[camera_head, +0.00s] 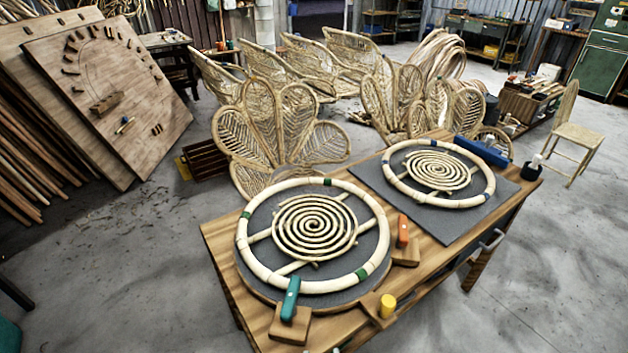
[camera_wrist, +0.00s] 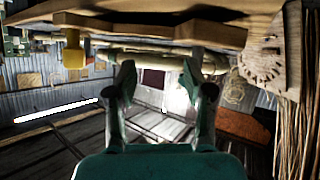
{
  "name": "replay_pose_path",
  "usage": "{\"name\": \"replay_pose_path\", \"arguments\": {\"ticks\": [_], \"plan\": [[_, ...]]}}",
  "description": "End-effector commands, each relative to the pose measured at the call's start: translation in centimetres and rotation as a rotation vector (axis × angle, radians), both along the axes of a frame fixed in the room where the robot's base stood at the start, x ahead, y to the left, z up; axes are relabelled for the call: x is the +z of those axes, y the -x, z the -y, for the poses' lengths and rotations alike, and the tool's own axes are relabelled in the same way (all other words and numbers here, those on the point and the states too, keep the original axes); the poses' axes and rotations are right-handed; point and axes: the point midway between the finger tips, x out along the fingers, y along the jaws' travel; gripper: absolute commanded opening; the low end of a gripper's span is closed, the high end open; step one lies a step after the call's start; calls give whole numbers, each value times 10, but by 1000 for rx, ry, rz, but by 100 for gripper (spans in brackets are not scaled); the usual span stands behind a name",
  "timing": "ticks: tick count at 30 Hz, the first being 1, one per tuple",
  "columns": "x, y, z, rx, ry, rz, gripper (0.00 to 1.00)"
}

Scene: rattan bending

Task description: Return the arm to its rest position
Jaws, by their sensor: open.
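My gripper (camera_wrist: 158,75) shows in the wrist view with its two dark green fingers apart; it is open. A pale rod-like shape (camera_wrist: 150,58) runs across behind the fingertips; I cannot tell how far off it is. The head view does not clearly show my gripper or arm. It shows the wooden workbench (camera_head: 222,262), with a near rattan ring (camera_head: 252,271) around a spiral (camera_head: 314,227). A far rattan ring (camera_head: 489,185) lies around a second spiral (camera_head: 437,170).
A teal-handled clamp (camera_head: 291,298), an orange-handled clamp (camera_head: 403,231) and a yellow knob (camera_head: 388,305) stand along the bench. A blue tool (camera_head: 483,151) lies at its far end. Rattan chairs (camera_head: 282,140) stand behind. Floor at right (camera_head: 560,270) is clear.

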Motion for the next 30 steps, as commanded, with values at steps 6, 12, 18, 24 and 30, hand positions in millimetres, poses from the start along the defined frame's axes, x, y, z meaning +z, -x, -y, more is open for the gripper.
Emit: {"name": "replay_pose_path", "arguments": {"ticks": [6, 12, 18, 24, 30], "plan": [[-35, 42, 54, 99, 17, -40, 52], [-47, 90, 90, 160, -6, -46, 52], [-41, 142, 117, 178, -51, -24, 52], [-18, 194, 139, 147, -101, 31, 52], [16, 238, 156, 70, -137, 104, 52]]}}
